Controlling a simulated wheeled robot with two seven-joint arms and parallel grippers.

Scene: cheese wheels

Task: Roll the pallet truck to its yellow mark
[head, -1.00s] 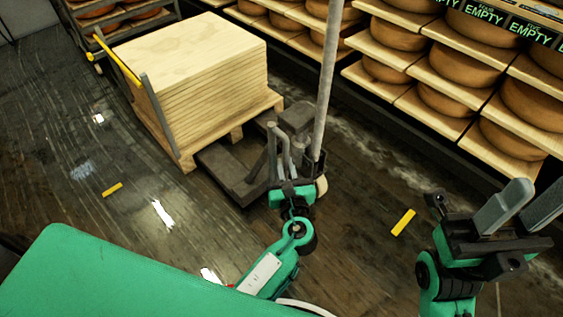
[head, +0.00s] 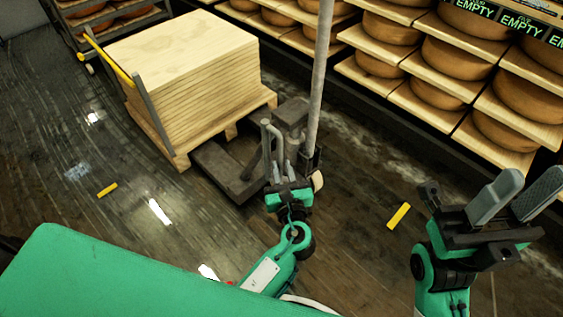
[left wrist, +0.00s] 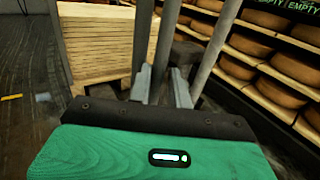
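The pallet truck (head: 217,172) is dark and low, near the middle of the head view. A wooden pallet with a stack of pale boards (head: 185,62) stands at its far left end. A grey handle bar (head: 265,140) rises at its near end. My left gripper (head: 281,172) has its fingers closed around this bar; the bar also passes between the fingertips (left wrist: 162,84) in the left wrist view. Two yellow strips lie on the floor, one at left (head: 107,190) and one at right (head: 398,216). My right gripper (head: 512,198) is open and empty.
Shelves of cheese wheels (head: 440,60) line the back and right. A tall grey pole (head: 318,80) stands just right of the handle. A yellow-railed upright frame (head: 108,57) borders the board stack at left. The dark floor (head: 60,130) at left is clear.

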